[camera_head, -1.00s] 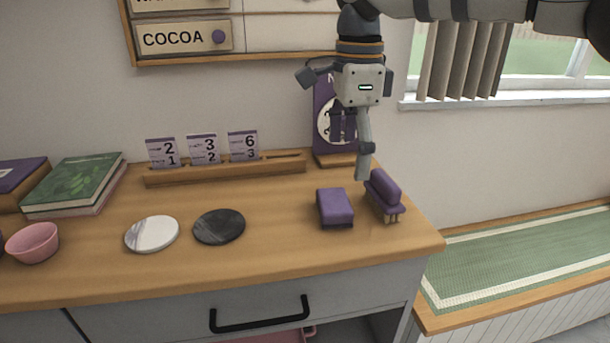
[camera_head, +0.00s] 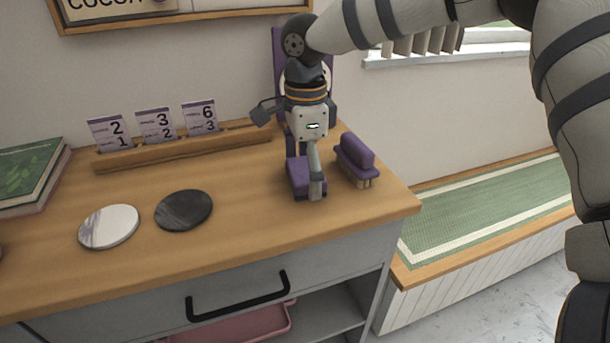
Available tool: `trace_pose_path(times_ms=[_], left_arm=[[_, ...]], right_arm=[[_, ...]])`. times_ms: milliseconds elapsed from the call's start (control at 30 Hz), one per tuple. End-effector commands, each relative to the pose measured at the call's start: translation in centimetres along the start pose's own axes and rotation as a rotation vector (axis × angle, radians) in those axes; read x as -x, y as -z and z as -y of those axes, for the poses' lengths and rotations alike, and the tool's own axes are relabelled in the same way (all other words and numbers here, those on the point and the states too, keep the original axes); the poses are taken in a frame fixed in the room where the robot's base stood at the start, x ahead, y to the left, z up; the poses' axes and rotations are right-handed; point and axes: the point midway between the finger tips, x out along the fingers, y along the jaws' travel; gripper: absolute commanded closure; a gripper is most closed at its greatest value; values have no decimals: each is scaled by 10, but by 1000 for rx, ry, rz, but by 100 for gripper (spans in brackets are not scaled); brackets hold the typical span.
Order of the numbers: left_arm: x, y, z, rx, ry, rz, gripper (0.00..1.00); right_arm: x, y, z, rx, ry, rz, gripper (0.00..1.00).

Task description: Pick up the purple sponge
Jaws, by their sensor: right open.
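The purple sponge (camera_head: 299,181), a small block with a dark underside, lies on the wooden counter near its right end. My right gripper (camera_head: 305,172) points down over the sponge. Its jaws are open, with one pale finger in front of the sponge's right part; the other finger is mostly hidden behind. I cannot tell whether the fingers touch the sponge. A purple brush (camera_head: 356,155) with pale bristles stands just right of the sponge, apart from the gripper. My left gripper is not in view.
A black coaster (camera_head: 184,210) and a white coaster (camera_head: 109,227) lie left of the sponge. A wooden card rack (camera_head: 185,147) and a purple sign (camera_head: 279,60) stand behind. The counter (camera_head: 250,225) is clear in front, with a drawer handle (camera_head: 238,300) below.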

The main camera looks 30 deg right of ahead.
Motion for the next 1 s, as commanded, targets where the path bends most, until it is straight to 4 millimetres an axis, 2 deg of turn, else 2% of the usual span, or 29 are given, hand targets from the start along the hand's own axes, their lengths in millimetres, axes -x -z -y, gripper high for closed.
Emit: trace_pose_path(times_ms=[100, 267, 300, 600, 733, 867, 1000], left_arm=[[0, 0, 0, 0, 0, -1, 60], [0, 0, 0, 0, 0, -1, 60], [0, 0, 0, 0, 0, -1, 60], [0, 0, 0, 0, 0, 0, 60], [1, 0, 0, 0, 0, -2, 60], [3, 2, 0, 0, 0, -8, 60], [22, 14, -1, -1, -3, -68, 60]], right_arm=[[1, 0, 0, 0, 1, 0, 4], [1, 0, 0, 0, 1, 0, 40], [1, 0, 0, 0, 1, 0, 44], [1, 0, 0, 0, 0, 0, 45], [10, 0, 1, -1, 2, 1, 45], [36, -1, 1, 0, 5, 4, 45], [82, 3, -34, 4, 19, 9, 45]])
